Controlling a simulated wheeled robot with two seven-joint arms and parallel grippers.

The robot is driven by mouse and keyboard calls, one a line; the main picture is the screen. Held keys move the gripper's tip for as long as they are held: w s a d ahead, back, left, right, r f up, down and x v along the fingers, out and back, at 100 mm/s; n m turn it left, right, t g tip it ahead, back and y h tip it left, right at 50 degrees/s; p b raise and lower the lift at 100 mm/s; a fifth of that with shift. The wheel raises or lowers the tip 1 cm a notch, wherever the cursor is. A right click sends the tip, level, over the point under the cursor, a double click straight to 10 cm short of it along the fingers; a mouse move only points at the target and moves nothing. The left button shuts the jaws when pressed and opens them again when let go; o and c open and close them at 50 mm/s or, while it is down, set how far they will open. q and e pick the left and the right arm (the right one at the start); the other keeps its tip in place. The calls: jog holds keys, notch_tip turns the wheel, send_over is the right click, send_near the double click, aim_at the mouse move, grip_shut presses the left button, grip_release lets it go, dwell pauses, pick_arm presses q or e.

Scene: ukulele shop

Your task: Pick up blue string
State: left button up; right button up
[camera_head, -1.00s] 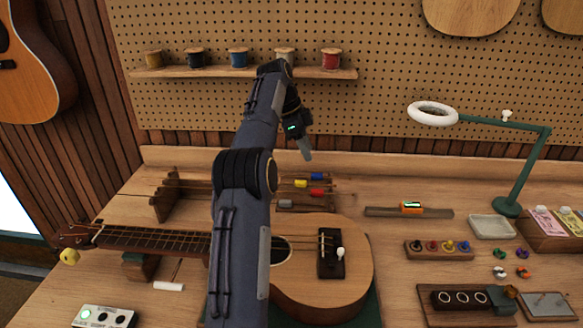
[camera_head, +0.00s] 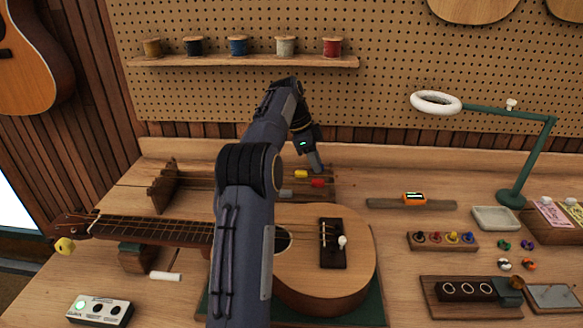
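The string rack (camera_head: 163,190) stands at the back of the bench, behind the ukulele. Strings with coloured tags lie across it: a yellow tag (camera_head: 301,174), a red tag (camera_head: 318,183) and a grey tag (camera_head: 286,194) show. No blue tag shows now; my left gripper (camera_head: 316,164) covers the spot just behind the red and yellow tags. Its fingers point down and reach tag level there. They appear as one narrow grey shape, so I cannot tell whether they are open or hold anything. My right gripper is not in view.
The ukulele (camera_head: 335,285) lies in front of the rack, partly hidden by my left arm. An orange device (camera_head: 413,198) on a wooden strip lies right of the rack. A shelf of thread spools (camera_head: 238,46) hangs above. A green lamp (camera_head: 530,160) stands at right.

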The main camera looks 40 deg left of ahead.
pick_arm(q)
grip_shut()
jog(key=shift+r, duration=0.1)
